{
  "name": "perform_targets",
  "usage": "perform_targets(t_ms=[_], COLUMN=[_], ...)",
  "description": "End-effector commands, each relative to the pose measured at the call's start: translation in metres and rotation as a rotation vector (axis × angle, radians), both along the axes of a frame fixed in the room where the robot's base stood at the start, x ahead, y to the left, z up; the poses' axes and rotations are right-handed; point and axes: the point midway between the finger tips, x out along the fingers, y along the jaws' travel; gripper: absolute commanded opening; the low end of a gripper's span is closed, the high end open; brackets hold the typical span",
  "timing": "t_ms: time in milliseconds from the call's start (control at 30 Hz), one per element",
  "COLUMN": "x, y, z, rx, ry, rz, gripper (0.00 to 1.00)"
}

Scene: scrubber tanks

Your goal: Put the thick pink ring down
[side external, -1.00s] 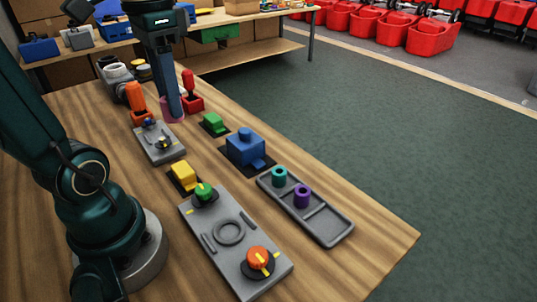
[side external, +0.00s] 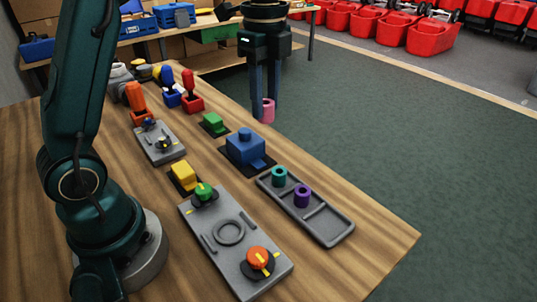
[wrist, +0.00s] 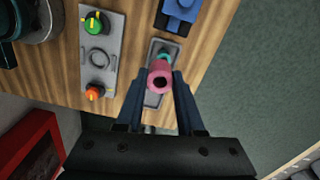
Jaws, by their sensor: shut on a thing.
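The thick pink ring (side external: 267,108) is pinched between the fingertips of my gripper (side external: 266,112) in the side view. It hangs in the air, drawn beyond the table's far edge there. In the side view the tray (side external: 334,229) bears a teal ring (side external: 280,177) and a purple ring (side external: 302,196); in the wrist view the purple one is hidden.
A blue block (side external: 245,147) on a black pad stands beside the tray. A grey panel (side external: 229,262) with green and orange knobs lies nearer. Red (side external: 191,93), blue and orange upright handles stand at the back left.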

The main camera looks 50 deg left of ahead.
Motion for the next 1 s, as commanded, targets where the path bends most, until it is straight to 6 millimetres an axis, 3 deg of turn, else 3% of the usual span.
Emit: perform_targets(t_ms=[100,200,367,800,1000], x=[0.012,0.011,0.01,0.014,0.016], y=[-0.029,-0.042,-0.058,-0.147,-0.164], z=[-0.025,-0.037,-0.048,-0.101,-0.111], rx=[-0.001,-0.001,0.0,0.001,0.0], ry=[0.006,0.004,0.003,0.002,0.0], rz=[-0.135,-0.175,-0.199,-0.197,-0.192], gripper=[0.0,0.0,0.0,0.0,0.0])
